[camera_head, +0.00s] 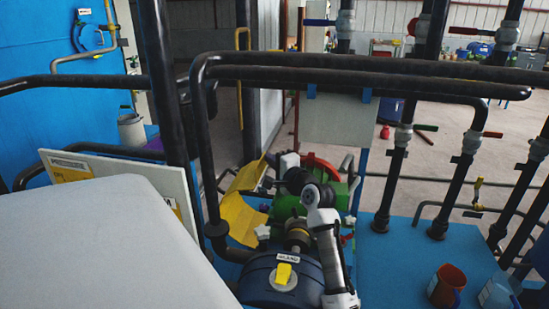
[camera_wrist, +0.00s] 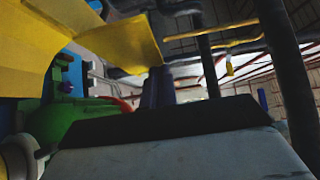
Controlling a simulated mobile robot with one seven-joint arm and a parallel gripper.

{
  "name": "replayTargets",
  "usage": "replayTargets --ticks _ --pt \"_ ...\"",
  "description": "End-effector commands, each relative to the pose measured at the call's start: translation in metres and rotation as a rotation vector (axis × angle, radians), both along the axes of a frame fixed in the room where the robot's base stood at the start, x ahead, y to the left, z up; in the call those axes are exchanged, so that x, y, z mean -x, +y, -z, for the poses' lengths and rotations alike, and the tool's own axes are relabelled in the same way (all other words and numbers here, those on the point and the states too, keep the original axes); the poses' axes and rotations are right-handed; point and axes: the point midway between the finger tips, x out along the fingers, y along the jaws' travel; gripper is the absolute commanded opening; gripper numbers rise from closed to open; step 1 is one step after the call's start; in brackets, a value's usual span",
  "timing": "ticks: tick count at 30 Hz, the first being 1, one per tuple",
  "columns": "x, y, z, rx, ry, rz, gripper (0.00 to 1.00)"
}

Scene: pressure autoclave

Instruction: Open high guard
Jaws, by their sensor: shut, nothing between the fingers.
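A bent yellow guard plate (camera_head: 243,216) stands beside green machinery (camera_head: 283,207), left of my arm in the head view. Its upper flap (camera_head: 249,176) is tilted up. I cannot tell for sure that this plate is the high guard. My gripper (camera_head: 270,183) is shut and empty, close to the right side of the yellow flap; whether they touch is unclear. In the wrist view the yellow plate (camera_wrist: 112,38) fills the upper left, with the green part (camera_wrist: 78,118) below it. The fingertips are small and partly hidden in the head view.
Black pipes (camera_head: 350,72) cross above and in front of the machinery. A white panel (camera_head: 110,180) is at left.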

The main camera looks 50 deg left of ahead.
Motion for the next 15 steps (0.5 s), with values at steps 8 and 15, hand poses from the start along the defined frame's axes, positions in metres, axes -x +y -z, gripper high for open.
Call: replayTargets --ticks 8,15 --pt "0.0 -0.009 0.001 -0.002 0.001 0.002 0.0" --pt "0.003 -0.057 0.004 -0.004 0.001 0.003 0.0"
